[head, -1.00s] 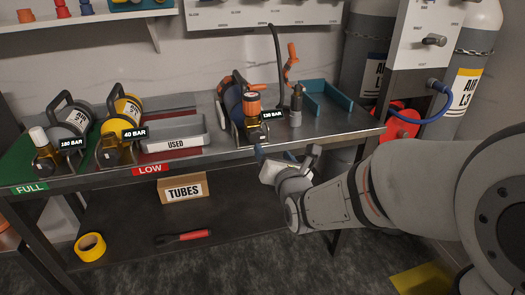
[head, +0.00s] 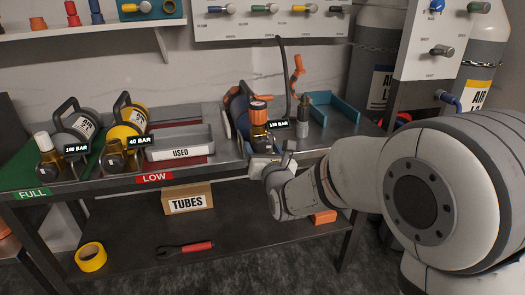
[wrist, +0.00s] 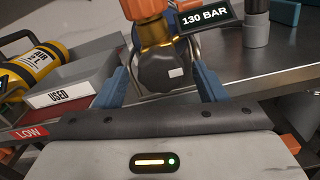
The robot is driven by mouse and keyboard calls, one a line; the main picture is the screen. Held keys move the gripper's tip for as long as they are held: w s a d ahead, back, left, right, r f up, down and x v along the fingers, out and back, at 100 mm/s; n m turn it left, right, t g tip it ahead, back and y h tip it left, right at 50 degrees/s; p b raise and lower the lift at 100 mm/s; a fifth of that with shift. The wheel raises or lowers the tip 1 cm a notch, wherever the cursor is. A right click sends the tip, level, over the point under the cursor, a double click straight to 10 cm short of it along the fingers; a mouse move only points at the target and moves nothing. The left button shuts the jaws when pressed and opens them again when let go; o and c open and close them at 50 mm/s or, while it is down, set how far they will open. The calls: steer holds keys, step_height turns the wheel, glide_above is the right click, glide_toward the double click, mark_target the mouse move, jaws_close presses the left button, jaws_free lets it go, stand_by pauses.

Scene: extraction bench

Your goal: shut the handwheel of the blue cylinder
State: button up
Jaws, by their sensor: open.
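The blue cylinder (head: 237,107) lies on the bench, with a brass valve (head: 259,131) and an orange cap-like fitting (head: 258,102) at its near end. In the wrist view, the brass valve (wrist: 155,32) carries a dark lobed knob (wrist: 165,72), apparently the handwheel, with a small white mark. My gripper (wrist: 165,78) is open, one blue finger on each side of this knob. I cannot tell whether the fingers touch it. In the head view, my gripper (head: 270,163) is at the bench's front edge, just below the valve.
A 130 BAR tag (wrist: 206,18) hangs by the valve. A dark fitting (head: 303,117) and a teal tray (head: 335,112) stand to the right. The USED tray (head: 181,146), yellow cylinder (head: 130,113) and grey cylinder (head: 78,130) are left. The bench's front edge (head: 115,180) runs beneath.

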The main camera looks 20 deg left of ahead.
steer(key=shift+c, duration=0.6)
steer(key=c, duration=0.9)
steer(key=shift+a, duration=0.1)
steer(key=shift+f+m+b, duration=0.1)
steer(key=shift+m+b, duration=0.2)
steer(key=shift+b, duration=0.05)
